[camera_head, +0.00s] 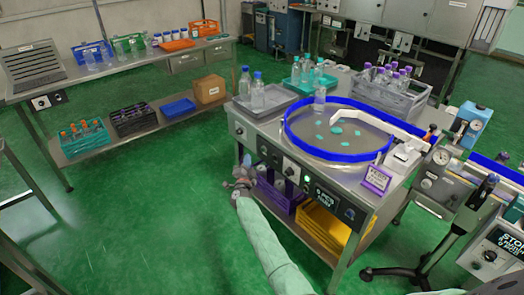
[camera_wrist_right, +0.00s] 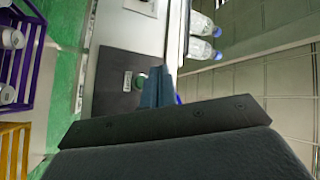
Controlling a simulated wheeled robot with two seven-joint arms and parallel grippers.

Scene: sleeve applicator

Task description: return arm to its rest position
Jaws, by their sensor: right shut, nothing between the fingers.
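My right arm, in a pale green sleeve, reaches up from the bottom of the head view. Its gripper (camera_head: 242,172) is at the left front edge of the steel machine table (camera_head: 300,168), beside its control panel. In the right wrist view the fingers (camera_wrist_right: 158,82) are together with nothing between them. They point along the machine's front panel; I cannot tell whether they touch it. My left gripper is in neither view.
A round turntable with a blue rim (camera_head: 290,133) tops the machine. A purple crate (camera_head: 275,198) and a yellow crate (camera_head: 325,225) sit on the shelf below. Clear bottles (camera_wrist_right: 203,36) show near the fingers. Green floor (camera_head: 130,215) is open at left.

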